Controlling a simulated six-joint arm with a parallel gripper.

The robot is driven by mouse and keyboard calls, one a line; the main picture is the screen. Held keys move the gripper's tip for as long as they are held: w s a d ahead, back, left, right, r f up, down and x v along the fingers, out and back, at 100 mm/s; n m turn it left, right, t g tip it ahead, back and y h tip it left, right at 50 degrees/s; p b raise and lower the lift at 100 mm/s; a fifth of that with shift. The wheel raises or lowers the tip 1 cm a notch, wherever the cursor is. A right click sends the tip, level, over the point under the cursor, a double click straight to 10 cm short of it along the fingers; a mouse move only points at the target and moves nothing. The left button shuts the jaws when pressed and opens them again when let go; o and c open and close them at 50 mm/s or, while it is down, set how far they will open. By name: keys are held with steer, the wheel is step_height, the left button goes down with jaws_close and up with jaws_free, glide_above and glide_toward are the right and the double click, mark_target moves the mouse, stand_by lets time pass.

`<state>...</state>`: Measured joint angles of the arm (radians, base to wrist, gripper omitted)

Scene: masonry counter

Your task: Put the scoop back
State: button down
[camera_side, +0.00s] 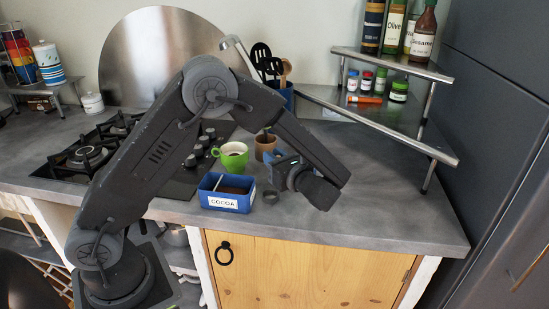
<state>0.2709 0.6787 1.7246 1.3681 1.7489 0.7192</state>
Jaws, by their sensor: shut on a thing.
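My gripper (275,164) is low over the counter, right of the cocoa box, pointing left. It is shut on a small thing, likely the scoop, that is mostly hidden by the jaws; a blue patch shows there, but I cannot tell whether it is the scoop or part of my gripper. The blue box (226,200) labelled COCOA stands near the front edge, with brown powder inside. A pale stick (217,182) leans in its left part; I cannot tell what it is.
A green cup (232,157) and a brown pot (265,147) stand just behind. A dark ring (270,197) lies right of the box. The hob (88,158) is left. A metal shelf (390,70) with bottles and jars is back right. The right counter (400,205) is clear.

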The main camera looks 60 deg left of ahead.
steer(key=c, duration=1)
jaws_free()
steer(key=shift+f, duration=0.1)
steer(key=shift+c, duration=0.2)
